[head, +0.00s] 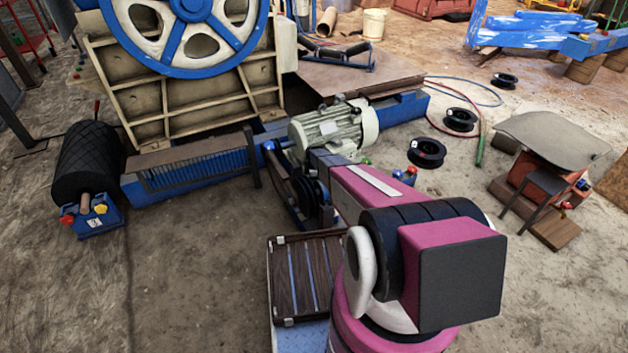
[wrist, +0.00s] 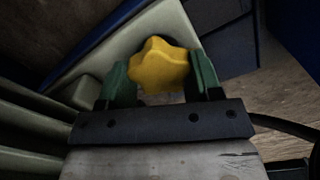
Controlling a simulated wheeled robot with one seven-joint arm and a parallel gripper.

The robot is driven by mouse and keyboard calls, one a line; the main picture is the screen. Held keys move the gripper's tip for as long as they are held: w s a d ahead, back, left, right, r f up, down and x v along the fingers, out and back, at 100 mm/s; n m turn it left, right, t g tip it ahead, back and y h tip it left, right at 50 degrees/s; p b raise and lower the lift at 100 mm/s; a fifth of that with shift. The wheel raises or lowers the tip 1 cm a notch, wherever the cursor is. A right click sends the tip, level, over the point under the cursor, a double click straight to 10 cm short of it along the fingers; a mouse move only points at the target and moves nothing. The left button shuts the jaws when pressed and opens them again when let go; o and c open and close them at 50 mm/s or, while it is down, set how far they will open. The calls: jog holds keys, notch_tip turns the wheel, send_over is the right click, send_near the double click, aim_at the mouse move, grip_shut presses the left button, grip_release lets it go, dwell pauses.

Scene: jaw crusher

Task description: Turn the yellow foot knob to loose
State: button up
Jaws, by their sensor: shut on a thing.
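The yellow foot knob (wrist: 158,65) is a lobed, star-shaped knob in the wrist view, in front of a pale grey-green casting. My gripper (wrist: 161,76) has its two green fingers on the left and right sides of the knob and is shut on it. The knob's stem and any mark for loose or tight are hidden. In the head view my arm reaches toward the grey-green motor (head: 335,128), and the gripper and this knob are hidden there.
A blue block (head: 92,226) with a red and a yellow knob stands on the ground at left, beside a black roller (head: 88,165). A large blue flywheel (head: 190,30) stands behind. Black spools (head: 427,152) and a hose lie to the right. Open dirt floor surrounds them.

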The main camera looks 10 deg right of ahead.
jog(key=o, duration=0.9)
jog(key=shift+r, duration=0.1)
notch_tip(320, 180, up, 11)
jog(key=shift+f, duration=0.15)
